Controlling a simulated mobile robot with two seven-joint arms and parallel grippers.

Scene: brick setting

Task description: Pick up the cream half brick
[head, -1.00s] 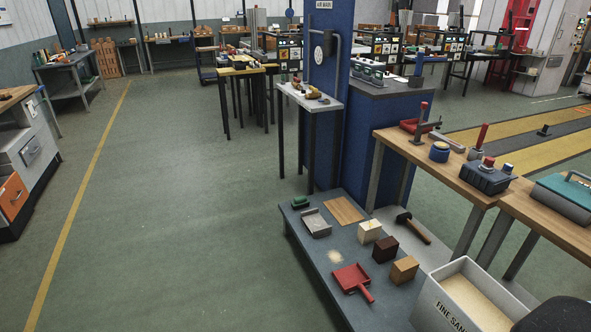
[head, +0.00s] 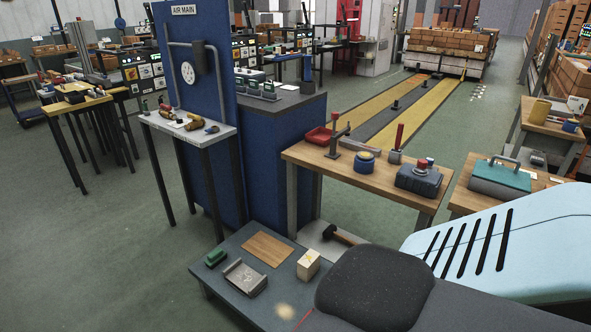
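The cream half brick (head: 308,264) stands on the low grey table (head: 228,283) at the bottom middle of the head view. A dark hammer lies just behind it. My arm, with a dark grey link and a pale blue shell, comes in from the lower right and covers the table to the right of the brick. Neither of my grippers shows, so their distance from the brick cannot be told.
A wooden workbench (head: 368,181) and blue column (head: 196,100) stand behind. Open floor lies left.

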